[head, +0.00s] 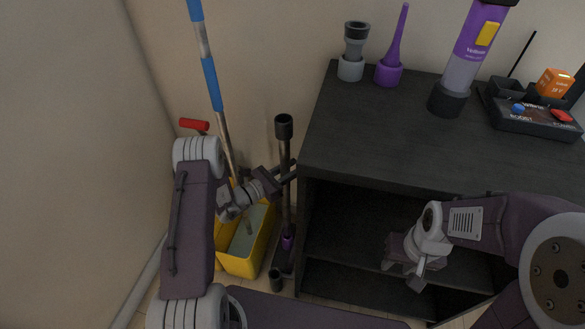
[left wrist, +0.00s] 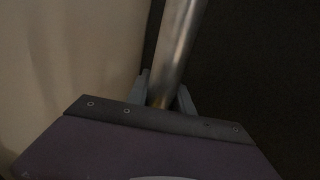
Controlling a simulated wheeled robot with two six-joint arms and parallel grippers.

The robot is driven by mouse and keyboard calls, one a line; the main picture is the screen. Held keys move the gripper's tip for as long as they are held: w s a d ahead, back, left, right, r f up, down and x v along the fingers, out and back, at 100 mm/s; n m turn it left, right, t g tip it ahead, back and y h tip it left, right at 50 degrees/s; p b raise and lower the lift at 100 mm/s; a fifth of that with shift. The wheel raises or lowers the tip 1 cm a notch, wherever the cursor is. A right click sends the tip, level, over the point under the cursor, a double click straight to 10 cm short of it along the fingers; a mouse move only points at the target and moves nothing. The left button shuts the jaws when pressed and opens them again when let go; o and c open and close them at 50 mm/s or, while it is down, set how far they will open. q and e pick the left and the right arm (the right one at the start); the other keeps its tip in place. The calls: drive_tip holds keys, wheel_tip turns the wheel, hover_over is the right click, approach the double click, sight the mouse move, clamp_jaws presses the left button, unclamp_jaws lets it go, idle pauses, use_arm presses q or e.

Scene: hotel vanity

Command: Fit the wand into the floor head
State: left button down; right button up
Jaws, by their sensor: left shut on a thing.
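The wand (head: 286,205) is a long grey tube with a dark wide collar at its top. It stands nearly upright at the left side of the dark cabinet. My left gripper (head: 287,176) is shut on it partway up; the left wrist view shows the metal tube (left wrist: 178,50) between the fingers. The floor head (head: 281,262) is on the floor below, dark with a purple neck. The wand's lower end meets or overlaps this neck; I cannot tell whether it is inside. My right gripper (head: 404,272) is empty in front of the cabinet's shelves and looks open.
The cabinet (head: 330,150) carries a purple vacuum body (head: 467,55), two small attachments in holders and a dark tray (head: 540,118). A yellow bucket (head: 240,262) and a blue-banded pole (head: 210,83) stand left of the wand.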

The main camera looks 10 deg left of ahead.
sight(286, 192)
use_arm(q)
drive_tip(key=shift+f+b, duration=0.4)
drive_tip(key=shift+f, duration=0.15)
idle(0.6)
drive_tip(key=shift+f+b, duration=0.55)
drive_tip(key=shift+f, duration=0.35)
drive_tip(key=shift+f+b, duration=1.45)
drive_tip(key=shift+f, duration=0.5)
drive_tip(key=shift+f+b, duration=1.75)
drive_tip(key=shift+f, duration=0.6)
